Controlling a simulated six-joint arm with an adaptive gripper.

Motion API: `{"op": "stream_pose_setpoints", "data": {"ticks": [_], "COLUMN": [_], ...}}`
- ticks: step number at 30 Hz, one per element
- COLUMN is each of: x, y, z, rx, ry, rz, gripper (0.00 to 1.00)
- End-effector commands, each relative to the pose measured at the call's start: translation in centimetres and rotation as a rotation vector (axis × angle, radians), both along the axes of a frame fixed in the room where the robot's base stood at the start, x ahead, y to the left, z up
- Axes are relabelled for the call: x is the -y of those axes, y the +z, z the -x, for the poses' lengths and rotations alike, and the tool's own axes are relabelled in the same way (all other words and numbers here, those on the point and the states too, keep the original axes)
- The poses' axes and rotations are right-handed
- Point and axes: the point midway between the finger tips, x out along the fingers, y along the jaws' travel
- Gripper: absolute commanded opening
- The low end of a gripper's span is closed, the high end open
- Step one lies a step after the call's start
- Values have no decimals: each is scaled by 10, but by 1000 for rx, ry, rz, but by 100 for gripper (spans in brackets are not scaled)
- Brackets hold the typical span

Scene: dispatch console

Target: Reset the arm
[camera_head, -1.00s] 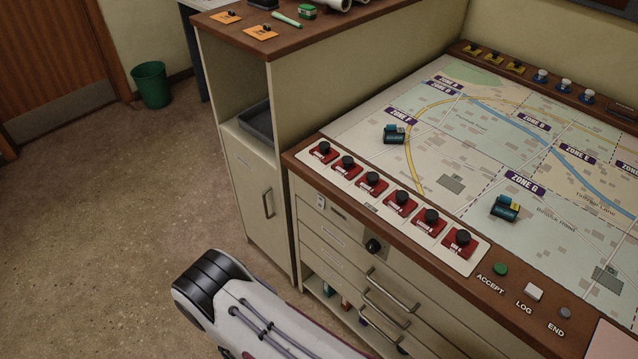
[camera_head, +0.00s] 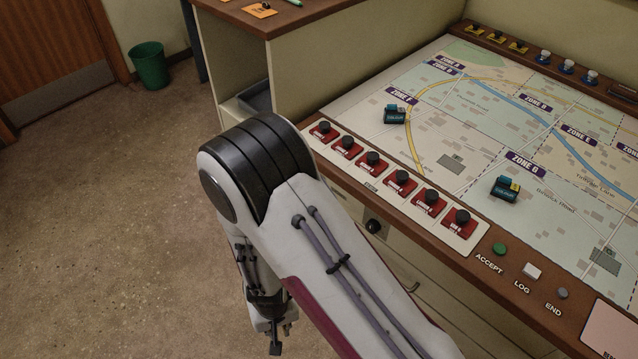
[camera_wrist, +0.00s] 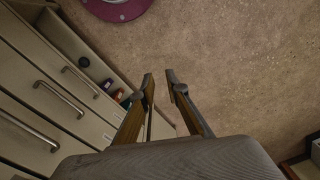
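My arm is folded in front of the console in the head view, its elbow high and its forearm hanging down. My gripper (camera_head: 276,343) points down at the lower left, over the floor beside the drawers. In the wrist view my gripper (camera_wrist: 160,77) shows two fingertips with a narrow gap and nothing between them. It is away from the console top and touches nothing that I can see.
The console has a zone map (camera_head: 470,120) with two small teal vehicle pieces (camera_head: 396,115), red plates with black knobs (camera_head: 373,160), and an ACCEPT button (camera_head: 499,249). Drawers (camera_wrist: 50,80) stand left in the wrist view. A green bin (camera_head: 148,66) stands far left; the floor (camera_head: 110,200) is clear.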

Motion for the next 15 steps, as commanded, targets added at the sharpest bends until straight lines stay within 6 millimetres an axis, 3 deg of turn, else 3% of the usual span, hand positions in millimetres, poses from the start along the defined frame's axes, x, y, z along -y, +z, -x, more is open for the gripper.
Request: {"op": "stream_pose_setpoints", "data": {"ticks": [6, 15], "x": [-4, 5], "y": [47, 108], "z": [0, 1], "rx": [-53, -107], "ry": [-10, -17], "rz": [-58, -106], "gripper": [14, 14]}}
